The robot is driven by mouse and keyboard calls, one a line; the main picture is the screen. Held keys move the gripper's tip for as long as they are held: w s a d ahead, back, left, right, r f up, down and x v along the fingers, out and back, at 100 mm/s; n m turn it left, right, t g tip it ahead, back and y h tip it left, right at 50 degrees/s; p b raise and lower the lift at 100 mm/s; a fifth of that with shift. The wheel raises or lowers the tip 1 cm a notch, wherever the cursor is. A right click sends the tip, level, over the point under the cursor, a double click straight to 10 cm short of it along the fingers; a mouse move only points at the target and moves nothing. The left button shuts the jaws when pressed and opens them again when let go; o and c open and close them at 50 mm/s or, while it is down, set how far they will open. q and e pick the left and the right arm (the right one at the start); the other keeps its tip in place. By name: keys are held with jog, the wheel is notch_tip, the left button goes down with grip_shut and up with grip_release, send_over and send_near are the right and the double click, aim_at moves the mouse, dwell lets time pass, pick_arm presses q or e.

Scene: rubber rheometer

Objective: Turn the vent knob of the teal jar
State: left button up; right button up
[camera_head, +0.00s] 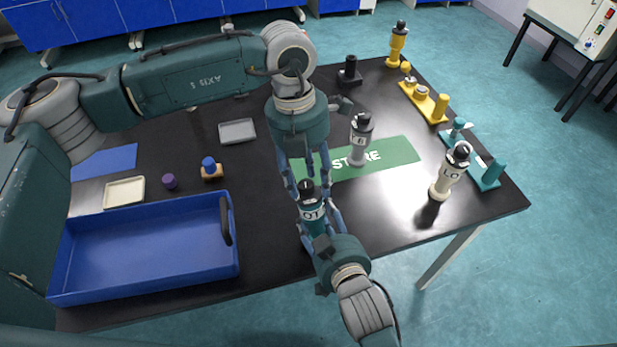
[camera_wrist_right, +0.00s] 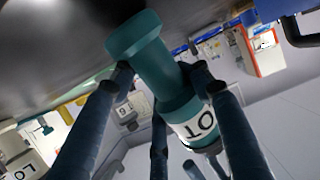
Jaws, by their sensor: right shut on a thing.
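The teal jar (camera_head: 313,221) has a white label reading OT and a black knob (camera_head: 307,186) on top. My right gripper (camera_head: 320,232) is shut on its body from the near side, holding it roughly upright near the table's front edge. In the right wrist view the jar's teal body (camera_wrist_right: 165,75) lies between my right fingers, with its label towards the lower right. My left gripper (camera_head: 309,188) points down over the jar from above. Its fingers stand apart on either side of the knob, with a gap visible. Whether they touch it is hard to see.
A grey jar (camera_head: 360,140) stands on the green STORE mat (camera_head: 400,155). A cream jar labelled LO (camera_head: 449,178) stands to the right, before a teal rack (camera_head: 486,180). A blue tray (camera_head: 150,255) and small items occupy the left. A yellow rack (camera_head: 420,101) is behind.

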aim_at(302, 185)
pick_arm(q)
notch_tip(302, 185, up, 12)
jog(key=a, duration=0.1)
jog(key=shift+w+a, duration=0.2)
jog(key=shift+w, duration=0.2)
dwell(0.3)
jog(key=f+n, duration=0.3)
jog(key=f, duration=0.1)
jog(key=f+n, duration=0.3)
jog(key=f, duration=0.1)
jog(key=s+f+n+t, duration=0.1)
jog(key=f+n, duration=0.2)
jog(key=f, duration=0.1)
jog(key=shift+d+n, duration=0.3)
jog(key=shift+d, duration=0.1)
grip_shut()
